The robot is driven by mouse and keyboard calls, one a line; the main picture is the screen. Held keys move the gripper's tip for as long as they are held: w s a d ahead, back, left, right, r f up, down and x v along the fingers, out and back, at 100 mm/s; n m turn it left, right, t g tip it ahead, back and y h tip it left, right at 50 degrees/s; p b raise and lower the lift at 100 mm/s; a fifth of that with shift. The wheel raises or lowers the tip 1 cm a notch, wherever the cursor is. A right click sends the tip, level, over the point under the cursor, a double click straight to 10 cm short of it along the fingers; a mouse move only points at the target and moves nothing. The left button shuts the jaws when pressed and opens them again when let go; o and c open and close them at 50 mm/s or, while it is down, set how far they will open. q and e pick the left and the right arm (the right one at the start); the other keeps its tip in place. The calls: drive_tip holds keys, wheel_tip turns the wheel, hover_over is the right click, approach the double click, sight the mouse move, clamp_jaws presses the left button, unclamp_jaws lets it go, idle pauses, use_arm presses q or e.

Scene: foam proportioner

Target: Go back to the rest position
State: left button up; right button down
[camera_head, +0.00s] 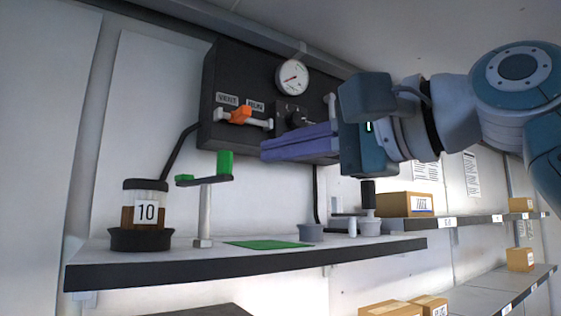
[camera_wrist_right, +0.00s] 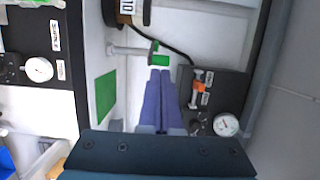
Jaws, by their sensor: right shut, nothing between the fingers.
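My right gripper (camera_head: 268,150) has purple fingers closed together with nothing between them. It is in the air in front of the dark control panel (camera_head: 225,75), above the shelf (camera_head: 270,258). In the right wrist view its fingers (camera_wrist_right: 160,76) lie side by side, pointing toward the green-topped post (camera_wrist_right: 130,50). The orange lever (camera_head: 240,115) on the panel is to the left of the fingertips in the head view and appears apart from them. My left gripper is in neither view.
A brown jar marked 10 (camera_head: 146,211) stands in a dark base at the shelf's left. Cardboard boxes (camera_head: 405,204) sit on shelves to the right.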

idle(0.4)
drive_tip(key=s+d+f+n+g+h, duration=0.1)
drive_tip(key=d+f+h, duration=0.1)
drive_tip(key=f, duration=0.6)
drive_tip(key=s+d+f+n+h, duration=0.1)
drive_tip(key=d+f+h, duration=0.1)
drive_tip(key=f, duration=0.6)
drive_tip(key=s+d+f+n+g+h, duration=0.2)
drive_tip(key=s+d+f+h, duration=0.15)
drive_tip(key=s+f, duration=0.45)
drive_tip(key=s+d+f+n+g+h, duration=0.25)
drive_tip(key=s+d+f, duration=0.25)
drive_tip(key=f, duration=0.6)
drive_tip(key=s+d+f+n+g+h, duration=0.1)
drive_tip(key=s+d+f+n+h, duration=0.15)
drive_tip(key=s, duration=0.35)
drive_tip(key=s+d+f+n+g+h, duration=0.1)
drive_tip(key=s+d+f+g, duration=0.15)
drive_tip(key=s, duration=0.45)
wheel_tip(320, 180, up, 14)
drive_tip(key=p, duration=1.4)
drive_tip(key=shift+d+t, duration=0.15)
drive_tip(key=shift+t, duration=0.15)
